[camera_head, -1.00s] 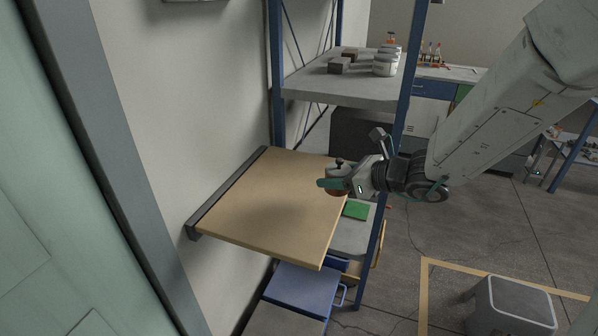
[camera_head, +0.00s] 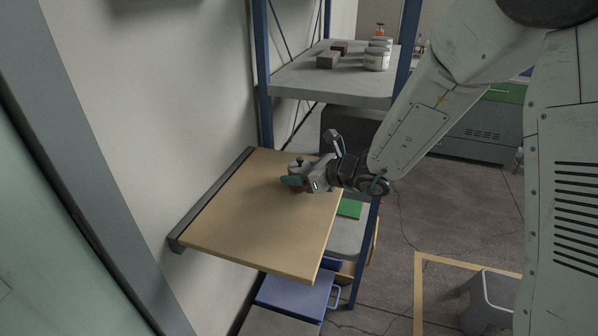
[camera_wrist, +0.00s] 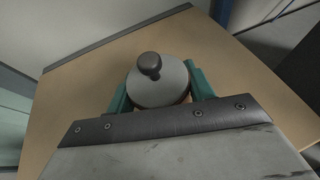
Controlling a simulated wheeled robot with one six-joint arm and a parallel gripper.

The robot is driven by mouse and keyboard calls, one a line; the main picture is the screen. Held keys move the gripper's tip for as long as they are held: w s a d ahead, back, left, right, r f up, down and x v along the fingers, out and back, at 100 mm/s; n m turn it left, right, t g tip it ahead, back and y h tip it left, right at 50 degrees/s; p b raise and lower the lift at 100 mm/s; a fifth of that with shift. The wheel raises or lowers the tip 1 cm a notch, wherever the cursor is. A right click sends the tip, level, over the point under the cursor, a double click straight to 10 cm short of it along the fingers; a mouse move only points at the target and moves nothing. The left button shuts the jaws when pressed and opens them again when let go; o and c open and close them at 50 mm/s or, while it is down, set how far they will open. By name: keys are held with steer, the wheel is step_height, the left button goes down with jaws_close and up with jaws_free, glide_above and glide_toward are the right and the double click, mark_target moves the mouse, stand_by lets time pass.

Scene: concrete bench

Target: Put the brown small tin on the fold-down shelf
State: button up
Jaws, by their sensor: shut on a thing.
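The fold-down shelf (camera_head: 250,222) is a light wood board that sticks out level from the wall on a dark rail. It also fills much of the wrist view (camera_wrist: 85,85). My gripper (camera_head: 292,181) is over the far right part of the board, its teal fingers shut on the small tin (camera_head: 297,170). In the wrist view the tin (camera_wrist: 158,86) shows a grey round lid with a dark knob, and a sliver of brown body below it, between the fingers (camera_wrist: 160,97). I cannot tell whether the tin's base touches the board.
A blue-posted rack (camera_head: 340,83) stands behind the board, with white jars (camera_head: 376,58) and dark blocks (camera_head: 328,60) on it. A blue container (camera_head: 296,290) is below the board. The board's near and left parts are bare.

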steer(key=shift+f, duration=0.1)
steer(key=o, duration=1.1)
steer(key=shift+c, duration=0.2)
